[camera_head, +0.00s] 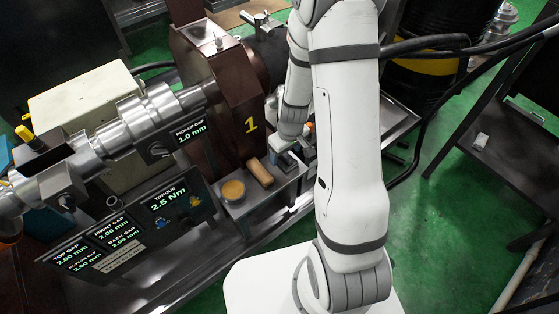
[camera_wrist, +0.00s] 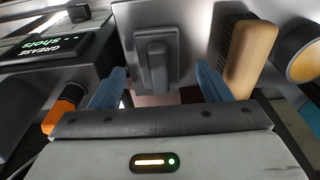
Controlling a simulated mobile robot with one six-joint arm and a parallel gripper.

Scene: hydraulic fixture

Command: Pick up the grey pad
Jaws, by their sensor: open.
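The grey pad (camera_wrist: 156,52), a grey block with a raised handle-like ridge, sits on a metal tray top in the wrist view. My gripper (camera_wrist: 161,84) has its two blue fingers spread, one toward each side of the pad's near end. Nothing is held between them. In the head view my gripper (camera_head: 284,158) points down over the right part of the small metal shelf, and the pad is hard to make out there. I cannot tell whether the fingers touch the pad.
A wooden-backed brush (camera_wrist: 252,55) lies close beside the right finger. It also shows in the head view (camera_head: 260,173), next to a round tin (camera_head: 233,190). An orange-capped object (camera_wrist: 66,98) is near the left finger. A grease display (camera_wrist: 48,46) stands at upper left.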

